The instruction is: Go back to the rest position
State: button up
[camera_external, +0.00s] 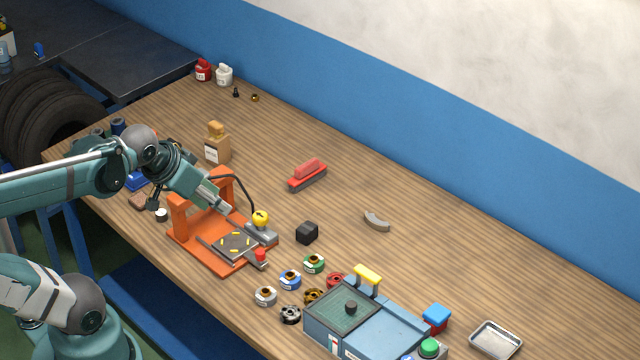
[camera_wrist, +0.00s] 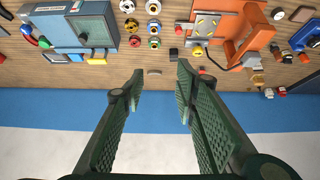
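My gripper (camera_external: 226,208) is in the air over the orange lift frame (camera_external: 177,222) in the external view, pointing down and right. In the wrist view my gripper (camera_wrist: 160,82) has its two green fingers apart with nothing between them. The orange lift also shows in the wrist view (camera_wrist: 252,42), at upper right. A dark plate with yellow marks (camera_external: 237,243) lies on the lift's base. A yellow-topped device (camera_external: 261,219) with a black cable stands beside the plate. How far my fingertips are above the lift is hard to tell.
A blue machine (camera_external: 385,323) stands at the table's front right, beside several coloured spools (camera_external: 290,280). A black cube (camera_external: 307,233), a red-handled brush (camera_external: 307,176), a grey curved piece (camera_external: 377,221) and a cardboard box (camera_external: 216,148) stand around the lift. The table's back right is clear.

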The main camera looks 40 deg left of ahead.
notch_tip(320, 180, down, 7)
jog(key=b, duration=0.6)
dwell(1.0)
